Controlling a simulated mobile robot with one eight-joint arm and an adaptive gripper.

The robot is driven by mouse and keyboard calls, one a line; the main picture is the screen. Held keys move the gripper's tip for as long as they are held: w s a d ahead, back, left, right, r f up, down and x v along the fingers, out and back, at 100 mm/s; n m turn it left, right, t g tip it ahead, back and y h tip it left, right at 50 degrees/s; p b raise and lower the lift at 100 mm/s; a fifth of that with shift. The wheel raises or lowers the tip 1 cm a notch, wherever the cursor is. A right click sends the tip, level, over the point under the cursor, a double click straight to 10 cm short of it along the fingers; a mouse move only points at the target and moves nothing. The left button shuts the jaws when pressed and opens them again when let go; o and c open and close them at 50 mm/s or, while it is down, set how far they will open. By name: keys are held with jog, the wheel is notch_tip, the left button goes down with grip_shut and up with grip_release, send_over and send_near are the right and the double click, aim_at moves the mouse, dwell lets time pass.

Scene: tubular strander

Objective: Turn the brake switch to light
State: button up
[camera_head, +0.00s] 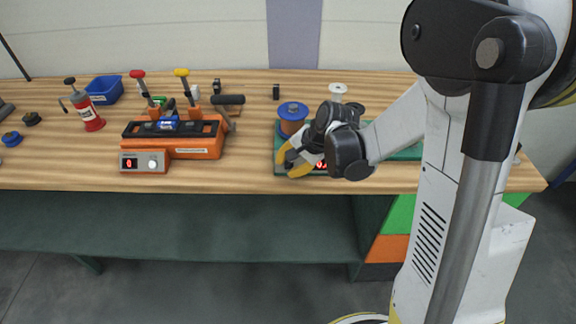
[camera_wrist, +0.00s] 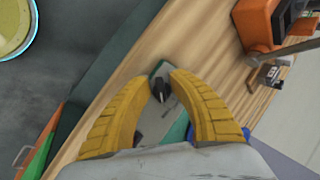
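The brake switch (camera_wrist: 160,88), a small black knob on a grey-green panel, shows between my fingertips in the wrist view. My gripper (camera_wrist: 160,80) has its two yellow fingers drawn in close on either side of the knob, seemingly touching it. In the head view my gripper (camera_head: 291,163) is low at the front left corner of the green strander base (camera_head: 405,153). A red digital display (camera_head: 321,164) shows just right of the fingers, partly covered. The switch's markings, including light, cannot be read.
A spool with blue flanges (camera_head: 292,118) stands close behind my gripper. To the left is an orange machine (camera_head: 200,143) with levers and a display box (camera_head: 143,161). The wooden bench between the machines is clear.

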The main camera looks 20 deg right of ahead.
grip_shut()
jog(key=n+g+h+p, duration=0.1)
jog(key=n, duration=0.2)
jog(key=shift+g+h, duration=0.3)
jog(key=n+g+h, duration=0.1)
jog(key=n+h, duration=0.1)
jog(key=n, duration=0.1)
jog(key=shift+s+d+n, duration=0.1)
jog(key=shift+n, duration=0.3)
jog(key=shift+h, duration=0.3)
jog(key=shift+o, duration=1.9)
grip_release()
